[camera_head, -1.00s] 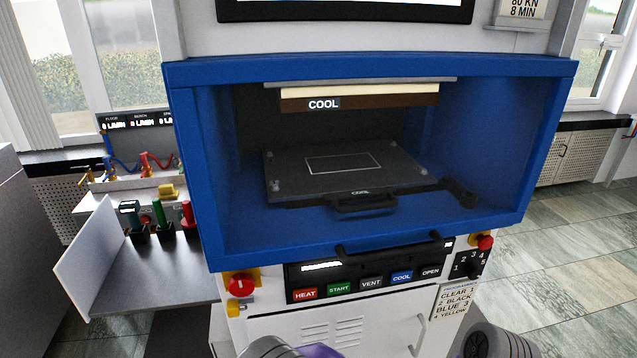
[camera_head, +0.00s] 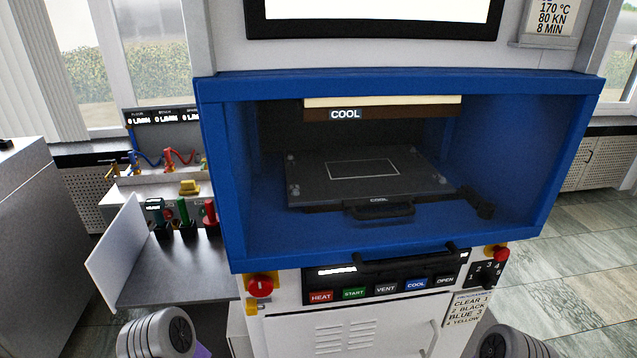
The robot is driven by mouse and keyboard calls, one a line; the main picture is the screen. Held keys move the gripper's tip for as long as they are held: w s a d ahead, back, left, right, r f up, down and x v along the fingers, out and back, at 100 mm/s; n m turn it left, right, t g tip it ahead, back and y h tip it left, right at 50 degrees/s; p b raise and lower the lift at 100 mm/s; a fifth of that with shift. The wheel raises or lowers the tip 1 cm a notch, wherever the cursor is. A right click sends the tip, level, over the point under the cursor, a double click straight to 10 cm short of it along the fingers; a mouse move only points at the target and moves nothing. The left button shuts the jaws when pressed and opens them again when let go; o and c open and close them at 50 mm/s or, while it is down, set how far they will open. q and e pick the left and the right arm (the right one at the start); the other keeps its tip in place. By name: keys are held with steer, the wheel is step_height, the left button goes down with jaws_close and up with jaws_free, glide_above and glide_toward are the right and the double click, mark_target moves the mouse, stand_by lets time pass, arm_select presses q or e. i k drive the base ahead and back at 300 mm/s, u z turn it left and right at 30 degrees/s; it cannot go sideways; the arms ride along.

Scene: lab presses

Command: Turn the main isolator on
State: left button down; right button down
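A blue-framed lab press (camera_head: 400,88) stands in front of me. A red knob on a yellow plate (camera_head: 260,286) sits on its front panel at the lower left, with a small yellow piece just below it. A second red knob (camera_head: 501,252) sits at the right end of the panel, above a numbered dial. No label names either one as the main isolator, and I cannot read their switch positions. Only grey rounded parts of my arms show at the bottom edge. Both grippers are out of view, and nothing of mine touches either knob.
A button row with HEAT, START, VENT, COOL and OPEN (camera_head: 445,281) lies between the knobs, under a dark handle. A dark platen marked COOL (camera_head: 300,190) sits inside the press. A side shelf (camera_head: 150,285) with coloured-handled tools stands left. Floor shows at right.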

mark_target(257, 285)
steer(key=z, duration=0.7)
steer(key=k, duration=0.35)
steer(key=u, duration=1.1)
